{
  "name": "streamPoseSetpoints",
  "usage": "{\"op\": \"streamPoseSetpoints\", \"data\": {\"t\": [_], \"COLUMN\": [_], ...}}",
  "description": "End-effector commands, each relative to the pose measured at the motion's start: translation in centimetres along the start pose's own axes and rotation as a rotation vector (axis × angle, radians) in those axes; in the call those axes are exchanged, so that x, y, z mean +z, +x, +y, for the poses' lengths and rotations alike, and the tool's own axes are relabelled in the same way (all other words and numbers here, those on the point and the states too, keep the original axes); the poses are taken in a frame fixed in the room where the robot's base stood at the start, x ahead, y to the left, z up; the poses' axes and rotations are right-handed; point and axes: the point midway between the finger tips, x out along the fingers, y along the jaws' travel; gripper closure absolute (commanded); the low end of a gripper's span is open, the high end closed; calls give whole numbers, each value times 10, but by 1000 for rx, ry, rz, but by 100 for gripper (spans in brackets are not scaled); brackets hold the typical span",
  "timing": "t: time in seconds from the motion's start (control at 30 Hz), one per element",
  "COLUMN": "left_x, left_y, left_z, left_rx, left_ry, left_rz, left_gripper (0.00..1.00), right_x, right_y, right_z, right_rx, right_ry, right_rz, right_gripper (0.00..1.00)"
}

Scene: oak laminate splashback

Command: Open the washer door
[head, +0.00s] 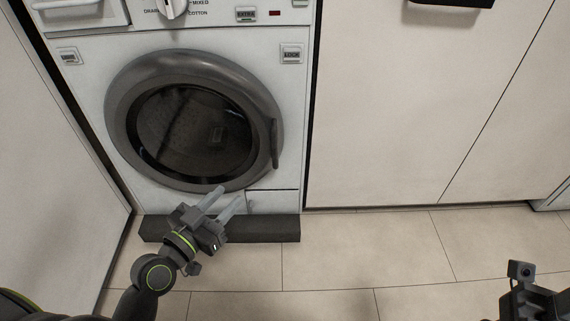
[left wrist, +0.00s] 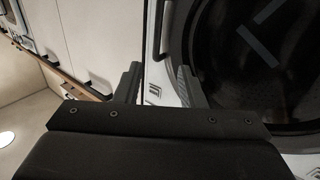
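The washer door (head: 117,112) is a round grey ring with dark glass, and it looks closed against the white washer front (head: 290,110). Its handle (head: 275,145) is a dark grip on the right side of the ring. My left gripper (head: 231,194) is open and empty, in front of the washer below the door and lower left of the handle. In the left wrist view, its two fingers stand apart with nothing between them, and the door glass (left wrist: 265,50) shows at right. My right gripper (head: 535,300) is partly in view at the bottom right; its fingers are unclear.
The washer has a dial (head: 172,8) at the top and a dark plinth (head: 270,229) at its foot. Pale cabinet panels (head: 400,110) stand to the right, with a dark handle (head: 455,3) at the top. The tiled floor (head: 330,255) in front is clear.

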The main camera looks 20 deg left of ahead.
Motion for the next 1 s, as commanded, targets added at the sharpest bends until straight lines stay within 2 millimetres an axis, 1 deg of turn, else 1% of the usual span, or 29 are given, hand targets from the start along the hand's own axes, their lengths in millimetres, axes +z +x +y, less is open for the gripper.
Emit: {"op": "streamPoseSetpoints", "data": {"t": [0.03, 0.13, 0.27, 0.8, 1.0], "left_x": [0, -3, -4, -4, -2], "left_y": [0, 4, 20, 120, 152], "left_z": [1, 2, 2, 3, 2], "left_rx": [4, 6, 5, 6, 6], "left_ry": [2, 3, 3, 2, 2], "left_rz": [7, 12, 13, 12, 10], "left_gripper": [64, 64, 64, 64, 64], "right_x": [-5, -7, -6, -6, -5], "right_y": [-1, 1, 3, -2, -8], "right_z": [0, 1, 1, 0, 0], "right_rx": [1, 1, 0, 3, 10], "right_ry": [-1, -2, 0, -5, -11], "right_rz": [16, 24, 20, 23, 25], "right_gripper": [64, 64, 64, 64, 64]}}
